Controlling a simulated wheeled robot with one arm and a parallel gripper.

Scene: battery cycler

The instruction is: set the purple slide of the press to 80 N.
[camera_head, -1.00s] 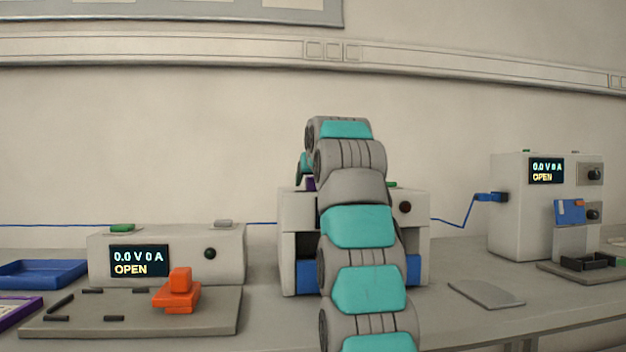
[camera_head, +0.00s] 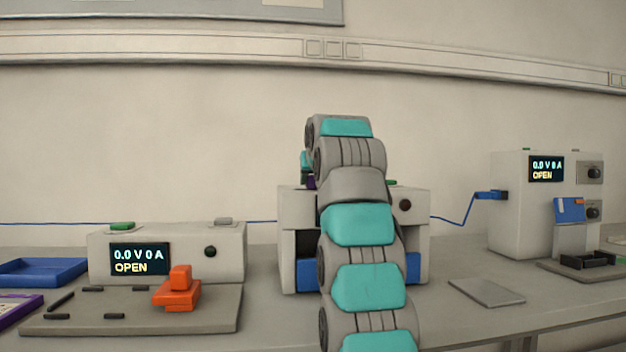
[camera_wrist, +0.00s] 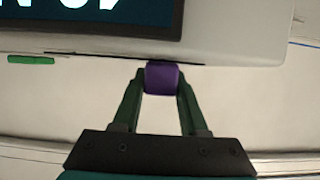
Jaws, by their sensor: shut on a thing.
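The press (camera_head: 298,215) is the pale box at the middle of the bench, mostly hidden behind my arm in the head view. In the wrist view its purple slide (camera_wrist: 162,78) sits between the two green fingers of my gripper (camera_wrist: 161,90), which is shut on it. The slide is on a dark slot along the edge of the press body. A small purple part of it also shows in the head view (camera_head: 311,182), beside my arm. The press display (camera_wrist: 90,15) is cut off at the top of the wrist view, so its number cannot be read.
A cycler unit (camera_head: 225,240) with an orange part (camera_head: 178,290) on its plate stands at left. A blue tray (camera_head: 42,272) is at far left. Another unit (camera_head: 515,220) stands at right with a blue cable. A flat grey plate (camera_head: 486,292) lies on the bench between.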

